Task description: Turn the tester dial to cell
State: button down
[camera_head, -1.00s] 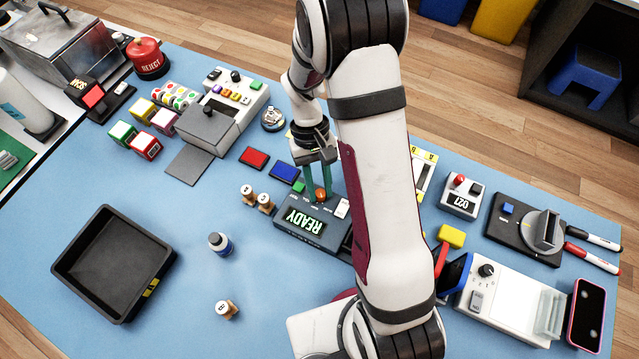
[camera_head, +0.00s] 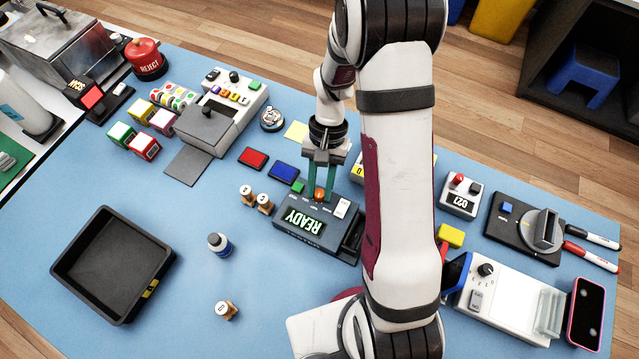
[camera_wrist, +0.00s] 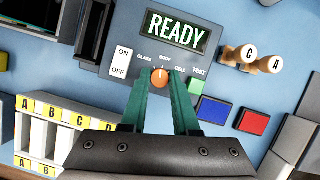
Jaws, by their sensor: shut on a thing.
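The tester (camera_head: 313,226) is a dark box with a lit READY screen, at the middle of the table in the head view. In the head view the dial (camera_head: 320,194) sits between the fingertips.
The white ON/OFF switch (camera_wrist: 121,62) and the green TEST button (camera_wrist: 196,87) lie close to the fingers. Blue (camera_head: 284,173) and red (camera_head: 253,158) pads and small wooden pegs (camera_head: 264,203) stand near the tester.

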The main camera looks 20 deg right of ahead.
jog(key=m, duration=0.2)
jog(key=m+t+y, duration=0.1)
jog(key=m, duration=0.2)
jog(key=shift+s+d+m+t, duration=0.1)
jog(key=shift+d+m+t, duration=0.05)
jog(key=shift+m+t, duration=0.15)
jog(key=shift+s+m+t+y, duration=0.15)
jog(key=shift+m+t, duration=0.25)
jog(key=shift+m, duration=0.7)
jog(key=shift+w+m+t+y, duration=0.1)
jog(key=shift+m+t+y, duration=0.25)
jog(key=shift+m, duration=0.75)
jog(key=c, duration=0.7)
grip_release()
jog(key=shift+o, duration=0.2)
jog(key=shift+s, duration=0.1)
jog(key=shift+r, duration=0.1)
jog(key=s+v, duration=0.1)
jog(key=v, duration=1.4)
jog(key=shift+w+r, duration=0.3)
jog(key=shift+w, duration=0.05)
